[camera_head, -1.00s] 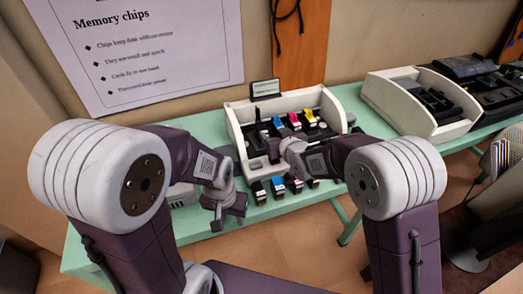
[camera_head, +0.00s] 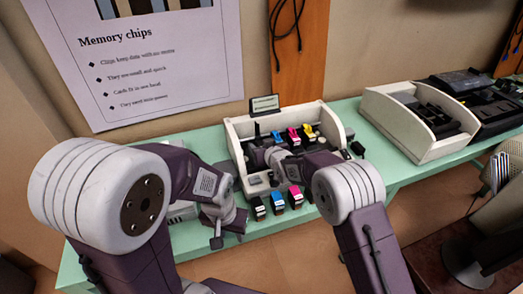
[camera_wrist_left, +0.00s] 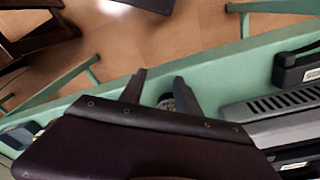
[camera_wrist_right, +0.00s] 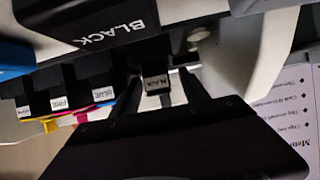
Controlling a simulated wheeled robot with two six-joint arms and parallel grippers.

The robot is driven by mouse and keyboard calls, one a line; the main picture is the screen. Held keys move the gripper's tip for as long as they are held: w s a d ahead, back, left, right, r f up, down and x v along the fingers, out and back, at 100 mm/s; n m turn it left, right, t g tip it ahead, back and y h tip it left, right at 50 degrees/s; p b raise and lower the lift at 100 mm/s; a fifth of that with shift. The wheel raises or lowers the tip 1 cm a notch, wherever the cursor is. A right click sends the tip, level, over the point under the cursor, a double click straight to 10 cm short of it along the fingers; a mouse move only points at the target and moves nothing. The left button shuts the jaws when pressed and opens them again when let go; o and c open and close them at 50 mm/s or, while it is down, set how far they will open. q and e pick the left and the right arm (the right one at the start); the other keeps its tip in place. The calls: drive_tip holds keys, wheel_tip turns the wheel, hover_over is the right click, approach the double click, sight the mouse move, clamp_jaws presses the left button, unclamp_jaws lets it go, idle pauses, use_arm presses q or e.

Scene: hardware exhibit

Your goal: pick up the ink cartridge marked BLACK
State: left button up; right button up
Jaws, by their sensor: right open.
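The white tray (camera_head: 335,122) stands on the green table with black, blue, pink and yellow cartridges inside; the black one (camera_head: 257,132) is at the left. A second row stands before the tray, with a black cartridge (camera_head: 259,209) at its left end. A large block marked BLACK (camera_wrist_right: 110,36) is close at upper left. My left gripper (camera_wrist_left: 158,85) is open and empty near the table's front edge.
A second white tray (camera_head: 385,110) with black parts stands to the right. The tray walls are close around my right gripper. In the front row, a blue cartridge (camera_head: 277,204) and a pink one (camera_head: 295,197) stand beside the black one.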

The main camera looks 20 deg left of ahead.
drive_tip(key=shift+s+r, duration=0.1)
clamp_jaws()
drive_tip(key=r, duration=0.2)
drive_tip(key=d+r, duration=0.1)
drive_tip(key=r, duration=0.1)
drive_tip(key=shift+s+r, duration=0.1)
drive_tip(key=shift+r, duration=0.3)
drive_tip(key=s+d+r+p, duration=0.2)
drive_tip(key=s+d+r, duration=0.2)
drive_tip(key=d, duration=0.6)
wheel_tip(320, 180, up, 2)
drive_tip(key=shift+r, duration=0.1)
